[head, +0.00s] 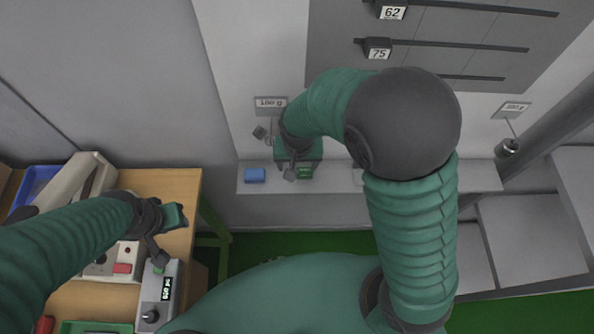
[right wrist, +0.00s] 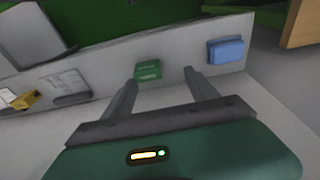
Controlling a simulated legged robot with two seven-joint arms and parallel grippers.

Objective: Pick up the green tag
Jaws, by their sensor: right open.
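The small green tag (head: 304,173) with light print lies on the narrow white ledge (head: 340,182) at the wall. It also shows in the right wrist view (right wrist: 147,71), just beyond my fingertips and closer to the left finger in that picture. My right gripper (head: 276,154) is open and empty over the ledge; in its wrist view (right wrist: 160,77) the two fingers stand apart and do not appear to touch the tag. My left gripper (head: 168,232) is over the wooden desk by a grey device; its finger gap is not clear.
A blue block (head: 255,175) lies beside the tag on the ledge. A yellow item (right wrist: 24,99) shows at the ledge's far left in the wrist view. A wooden desk (head: 175,184) with instruments stands at left. Weights hang below signs on the wall.

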